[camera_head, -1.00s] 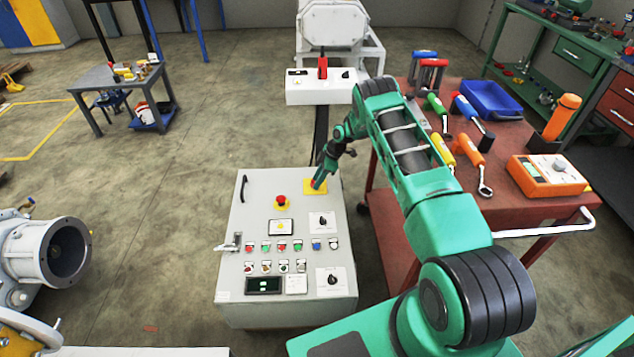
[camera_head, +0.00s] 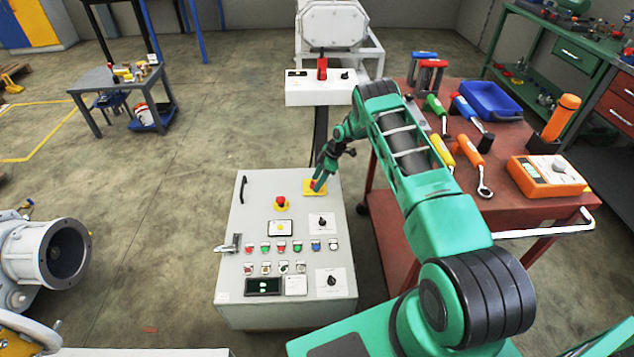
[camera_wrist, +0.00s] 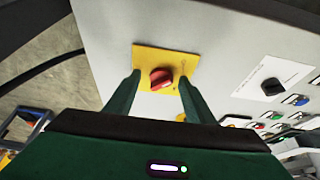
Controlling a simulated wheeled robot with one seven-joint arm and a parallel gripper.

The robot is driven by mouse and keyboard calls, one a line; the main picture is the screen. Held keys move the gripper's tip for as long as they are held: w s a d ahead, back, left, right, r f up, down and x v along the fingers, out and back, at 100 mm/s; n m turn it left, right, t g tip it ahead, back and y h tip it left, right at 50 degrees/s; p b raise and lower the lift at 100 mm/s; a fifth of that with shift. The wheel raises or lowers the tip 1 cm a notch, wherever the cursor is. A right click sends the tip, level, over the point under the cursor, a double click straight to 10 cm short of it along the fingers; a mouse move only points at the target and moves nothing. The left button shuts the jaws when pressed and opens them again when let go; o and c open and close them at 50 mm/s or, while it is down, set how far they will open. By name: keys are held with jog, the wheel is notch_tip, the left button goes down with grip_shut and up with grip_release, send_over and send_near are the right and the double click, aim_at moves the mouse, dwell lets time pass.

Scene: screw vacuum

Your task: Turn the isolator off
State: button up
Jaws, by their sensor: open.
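The isolator is a red rotary knob (camera_wrist: 161,79) on a yellow plate (camera_wrist: 188,60) in the wrist view. In the head view its yellow plate (camera_head: 316,192) sits at the top right corner of the grey control panel (camera_head: 252,212), and my gripper partly covers the knob. My gripper (camera_head: 317,184) is open at the knob. In the wrist view my gripper's two green fingers (camera_wrist: 158,84) stand on the left and right of the knob, with a gap on each side. I cannot tell whether the fingertips touch the plate.
A red emergency button (camera_head: 281,201) and several coloured buttons and black knobs lie lower on the panel. A white box with a red lever (camera_head: 322,68) stands behind. A red tool cart (camera_head: 510,138) stands to the right.

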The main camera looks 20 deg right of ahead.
jog(key=v, duration=1)
jog(key=shift+d+r, duration=0.2)
jog(key=shift+r, duration=0.1)
jog(key=s+d+r+m+h, duration=0.1)
jog(key=s+d+r+m, duration=0.15)
jog(key=r, duration=0.65)
jog(key=s+d+r+m+h, duration=0.1)
jog(key=s+d+r+m, duration=0.15)
jog(key=r, duration=0.65)
jog(key=s+d+r+m+h, duration=0.15)
jog(key=s+r+m, duration=0.35)
jog(key=s+r, duration=0.9)
jog(key=s+a+r+m, duration=0.1)
jog(key=s+r+m, duration=0.25)
jog(key=s, duration=0.55)
jog(key=s+r+m, duration=0.2)
jog(key=s+r, duration=0.2)
jog(key=s, duration=0.5)
jog(key=s+a+m, duration=0.2)
jog(key=s, duration=0.8)
jog(key=s+a+f+m+g, duration=0.1)
jog(key=s+a+m, duration=0.1)
jog(key=s, duration=0.8)
jog(key=shift+m, duration=0.75)
jog(key=shift+a+f+h, duration=0.15)
jog(key=shift+h, duration=0.1)
